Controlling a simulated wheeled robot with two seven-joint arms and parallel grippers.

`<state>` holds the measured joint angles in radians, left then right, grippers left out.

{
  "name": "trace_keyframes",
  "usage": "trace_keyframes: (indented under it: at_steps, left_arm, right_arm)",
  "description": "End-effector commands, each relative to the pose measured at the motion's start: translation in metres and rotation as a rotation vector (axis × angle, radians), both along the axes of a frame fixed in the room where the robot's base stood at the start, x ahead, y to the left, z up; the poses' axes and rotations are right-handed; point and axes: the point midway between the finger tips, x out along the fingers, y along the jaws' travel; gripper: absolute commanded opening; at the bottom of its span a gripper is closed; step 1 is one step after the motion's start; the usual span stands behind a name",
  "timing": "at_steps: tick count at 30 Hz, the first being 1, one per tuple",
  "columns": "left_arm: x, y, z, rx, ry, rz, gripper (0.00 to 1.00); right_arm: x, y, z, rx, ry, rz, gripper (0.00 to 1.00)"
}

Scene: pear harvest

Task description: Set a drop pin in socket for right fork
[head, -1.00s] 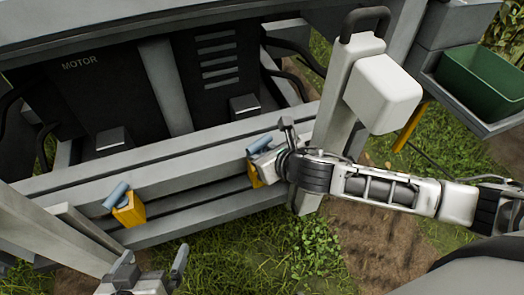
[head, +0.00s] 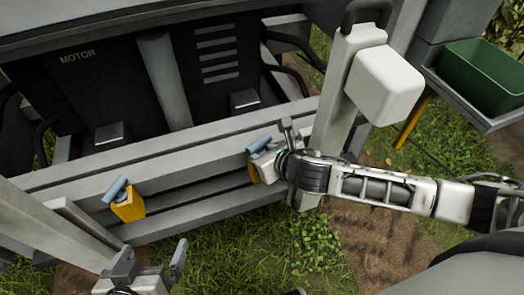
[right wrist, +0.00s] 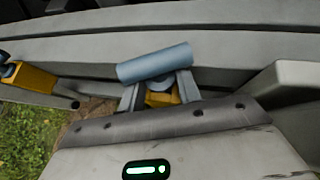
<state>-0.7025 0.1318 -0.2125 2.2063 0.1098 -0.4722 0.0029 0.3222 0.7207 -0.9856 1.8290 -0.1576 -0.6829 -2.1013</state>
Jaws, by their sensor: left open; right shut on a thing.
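The right drop pin has a blue-grey T-shaped handle (head: 259,143). It also shows in the right wrist view (right wrist: 155,62), lying crosswise above the fingers. My right gripper (head: 268,162) is shut on this pin at the right yellow fork (head: 254,175). In the right wrist view yellow (right wrist: 163,98) shows between the fingers, below the handle. The pin's lower end is hidden, so I cannot tell how deep it sits. A second drop pin (head: 115,188) stands at the left yellow fork (head: 129,208). My left gripper (head: 150,266) is open and empty, low in the head view.
A grey beam (head: 190,165) of the machine runs behind both forks. A grey post with a white box (head: 385,85) rises close to my right gripper. A green crate (head: 485,75) stands at the upper right. Grass lies open below the beam.

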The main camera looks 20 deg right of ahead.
Motion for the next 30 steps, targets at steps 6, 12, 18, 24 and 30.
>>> trace_keyframes:
  at_steps: [6,12,18,24,30]
  left_arm:
    - [0.001,0.0,-0.001,0.001,-0.002,-0.002,1.0]
    - [0.001,0.0,0.0,0.001,-0.004,-0.002,1.0]
    - [0.001,0.0,0.0,0.001,-0.004,-0.003,1.0]
    - [0.001,0.0,0.0,0.001,-0.004,-0.003,1.0]
    - [0.001,0.0,0.007,0.005,-0.003,-0.003,1.0]
  right_arm:
    - [-0.005,0.0,-0.01,-0.005,0.024,-0.002,0.59]
    - [-0.005,0.0,-0.009,-0.003,0.02,0.0,0.59]
    - [-0.003,0.0,-0.006,-0.003,0.014,-0.001,0.78]
    - [-0.002,0.0,-0.005,-0.003,0.011,-0.001,0.81]
    - [-0.002,0.0,0.003,-0.003,0.009,-0.001,0.81]
